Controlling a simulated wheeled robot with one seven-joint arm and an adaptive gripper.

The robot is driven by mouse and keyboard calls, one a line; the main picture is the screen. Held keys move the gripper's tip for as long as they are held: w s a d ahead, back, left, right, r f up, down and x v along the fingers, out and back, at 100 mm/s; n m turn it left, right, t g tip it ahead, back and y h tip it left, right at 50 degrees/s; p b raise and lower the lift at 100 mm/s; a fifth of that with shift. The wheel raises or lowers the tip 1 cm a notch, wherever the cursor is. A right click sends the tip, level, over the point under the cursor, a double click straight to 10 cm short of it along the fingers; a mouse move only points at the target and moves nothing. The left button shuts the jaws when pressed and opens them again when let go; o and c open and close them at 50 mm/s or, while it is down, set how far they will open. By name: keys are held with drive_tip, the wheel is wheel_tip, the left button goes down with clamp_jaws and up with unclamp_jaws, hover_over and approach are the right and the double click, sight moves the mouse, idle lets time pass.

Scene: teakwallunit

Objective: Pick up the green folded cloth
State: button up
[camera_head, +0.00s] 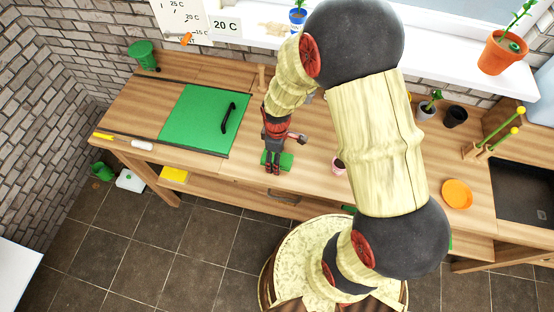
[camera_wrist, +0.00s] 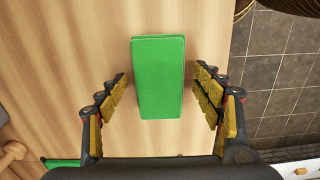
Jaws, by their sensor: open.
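The green folded cloth (camera_wrist: 158,78) lies flat on the wooden worktop as a neat rectangle. In the head view, it (camera_head: 286,161) lies near the worktop's front edge, partly hidden by my gripper (camera_head: 272,172). In the wrist view, my gripper (camera_wrist: 162,75) is open and empty, with one finger on each side of the cloth. Bare wood shows between the cloth and both fingers, a little wider on the left. My gripper points down over the cloth; its exact height above the wood is hard to tell.
A green panel with a black handle (camera_head: 206,119) lies to the left on the worktop (camera_head: 133,110).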

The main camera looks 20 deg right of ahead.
drive_tip(key=shift+r, duration=0.1)
drive_tip(key=shift+c, duration=0.2)
drive_tip(key=c, duration=1.1)
drive_tip(key=shift+r, duration=0.5)
wheel_tip(320, 180, up, 2)
drive_tip(key=shift+w+r+p, duration=0.1)
drive_tip(key=shift+r+p, duration=0.15)
drive_tip(key=shift+p, duration=0.1)
drive_tip(key=shift+s+a+r+p, duration=0.3)
drive_tip(key=shift+s+r, duration=1.3)
drive_tip(key=shift+s, duration=0.75)
drive_tip(key=shift+s+a+r+p, duration=0.25)
drive_tip(key=shift+s+r+p, duration=0.15)
drive_tip(key=shift+s+r, duration=1.6)
drive_tip(key=shift+s+a+r+p, duration=0.3)
drive_tip(key=shift+s+r, duration=0.85)
drive_tip(key=shift+s, duration=1.6)
